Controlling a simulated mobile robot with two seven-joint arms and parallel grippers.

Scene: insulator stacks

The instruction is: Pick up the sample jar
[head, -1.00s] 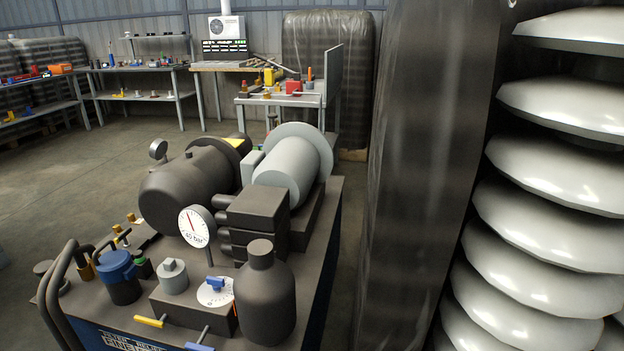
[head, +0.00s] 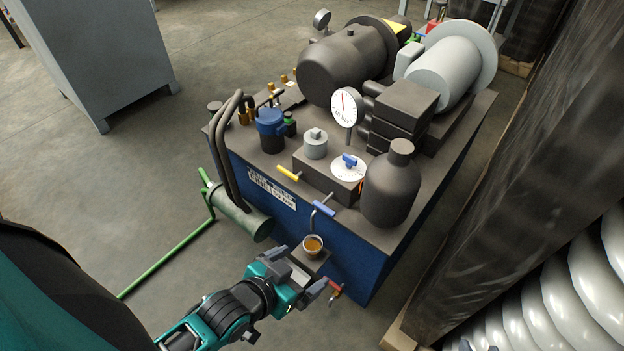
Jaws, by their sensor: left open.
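The sample jar (head: 313,244) is a small round cup with a pale rim and amber-brown contents. It sits upright on a small grey shelf (head: 309,260) at the front of the blue hydraulic unit. My left gripper (head: 307,285) comes in from the lower left, its grey fingers spread apart with nothing between them. It is just in front of the shelf and the jar, apart from the jar as far as I can tell. My right gripper is not in view.
The hydraulic unit (head: 300,225) carries a dark bottle (head: 391,188), a gauge (head: 345,106) and a blue-handled tap (head: 323,208) above the jar. A red-handled valve (head: 336,290) is low beside the gripper. A green pipe (head: 166,258) runs left; insulator stacks (head: 570,290) stand right.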

